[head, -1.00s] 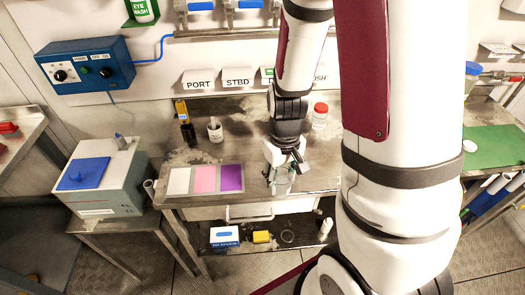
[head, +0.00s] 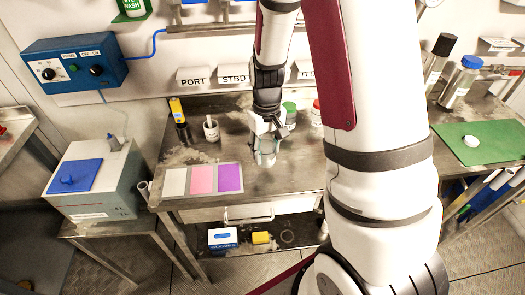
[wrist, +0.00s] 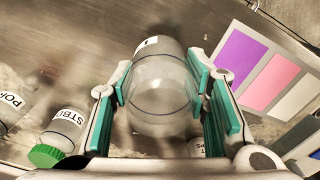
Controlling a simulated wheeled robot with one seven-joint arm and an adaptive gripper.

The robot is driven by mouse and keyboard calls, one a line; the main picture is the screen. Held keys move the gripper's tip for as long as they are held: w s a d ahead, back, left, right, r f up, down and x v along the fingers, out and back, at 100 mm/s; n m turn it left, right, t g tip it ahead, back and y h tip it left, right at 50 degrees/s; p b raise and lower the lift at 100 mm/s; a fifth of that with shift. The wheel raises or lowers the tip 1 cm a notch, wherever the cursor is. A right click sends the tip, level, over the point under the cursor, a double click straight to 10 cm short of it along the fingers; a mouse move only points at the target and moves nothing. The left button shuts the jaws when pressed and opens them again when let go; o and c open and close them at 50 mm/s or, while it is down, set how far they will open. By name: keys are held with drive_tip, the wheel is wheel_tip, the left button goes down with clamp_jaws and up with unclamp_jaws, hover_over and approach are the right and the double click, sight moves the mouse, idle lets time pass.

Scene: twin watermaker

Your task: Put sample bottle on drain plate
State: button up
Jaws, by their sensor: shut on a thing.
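My gripper (head: 265,140) is shut on a clear sample bottle (head: 266,158), above the metal bench near its front. In the wrist view my gripper (wrist: 168,90) has its green-padded fingers on both sides of the bottle (wrist: 160,85), which has a white label at its far end. I cannot make out for certain which surface is the drain plate. A green flat sheet (head: 497,137) with a small white round thing on it lies on the right bench, well away from my gripper.
A white, pink and purple panel (head: 202,180) lies left of my gripper. A green-capped bottle (head: 290,114) and a red-capped bottle (head: 316,114) stand behind it. A white cup (head: 211,130) stands at back left. Two tall bottles, one blue-capped (head: 460,82), stand on the right bench.

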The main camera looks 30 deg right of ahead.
sight(262, 151)
drive_tip(key=w, duration=0.2)
drive_tip(key=shift+w+d+f, duration=0.15)
drive_tip(key=shift+w+f, duration=0.05)
drive_tip(key=shift+w, duration=0.15)
drive_tip(key=shift+f+p, duration=0.3)
drive_tip(key=shift+f, duration=1.35)
drive_tip(key=shift+f, duration=0.1)
drive_tip(key=o, duration=1)
drive_tip(key=shift+c, duration=0.2)
